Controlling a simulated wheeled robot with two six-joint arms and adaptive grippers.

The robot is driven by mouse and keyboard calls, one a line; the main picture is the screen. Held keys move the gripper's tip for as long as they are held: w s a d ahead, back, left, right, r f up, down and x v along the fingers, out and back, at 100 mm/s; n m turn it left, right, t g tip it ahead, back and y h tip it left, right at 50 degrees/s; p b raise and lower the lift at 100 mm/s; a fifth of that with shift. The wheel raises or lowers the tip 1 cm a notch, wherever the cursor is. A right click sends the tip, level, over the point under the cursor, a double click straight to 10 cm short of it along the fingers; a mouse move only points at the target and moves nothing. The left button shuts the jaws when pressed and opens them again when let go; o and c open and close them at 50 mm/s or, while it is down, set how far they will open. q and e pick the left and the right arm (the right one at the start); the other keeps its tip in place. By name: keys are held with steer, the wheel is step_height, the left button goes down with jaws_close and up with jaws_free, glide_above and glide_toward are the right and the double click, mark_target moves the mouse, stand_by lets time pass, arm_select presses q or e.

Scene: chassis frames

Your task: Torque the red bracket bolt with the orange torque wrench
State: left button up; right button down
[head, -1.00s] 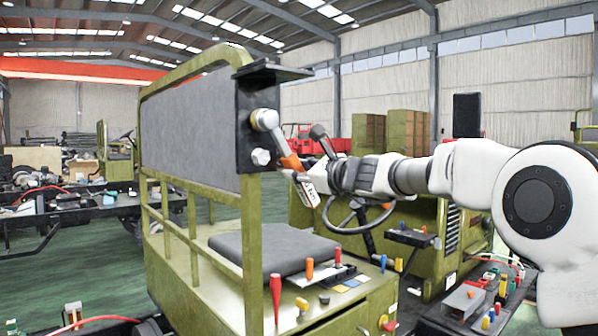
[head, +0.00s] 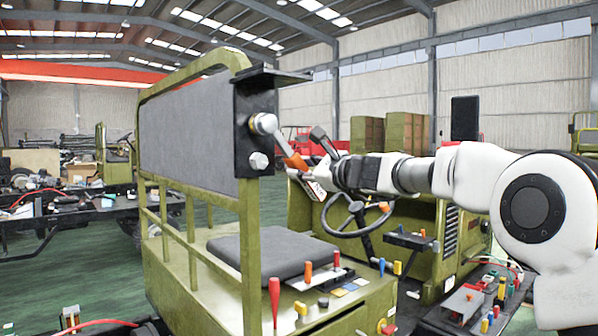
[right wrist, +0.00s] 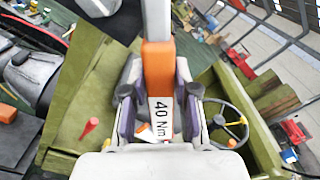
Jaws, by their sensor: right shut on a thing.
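The torque wrench has an orange handle (head: 297,162) and a grey shaft with a round silver head (head: 265,123). Its head is at the upper bolt position on the black bracket (head: 243,125) and hides what is behind it; I cannot tell how fully it is seated. A silver hex bolt (head: 258,160) shows below it. No red bolt is visible. My right gripper (head: 306,174) is shut on the handle, which slants down to the right. In the right wrist view the orange handle (right wrist: 159,68) with a "40 Nm" label lies between the fingers (right wrist: 160,98). My left gripper is out of view.
The bracket is fixed to the green frame of a seat with a grey backrest (head: 190,130). Below are a seat cushion (head: 262,250) and a panel with coloured levers (head: 310,283). A steering wheel (head: 352,214) stands close below my right gripper. A tool tray (head: 468,302) lies at lower right.

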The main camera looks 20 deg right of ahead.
steer(key=shift+s, duration=0.1)
steer(key=shift+s, duration=0.15)
steer(key=shift+b+v, duration=0.95)
steer(key=shift+v, duration=0.2)
steer(key=shift+s+d+r, duration=0.1)
steer(key=shift+s, duration=0.05)
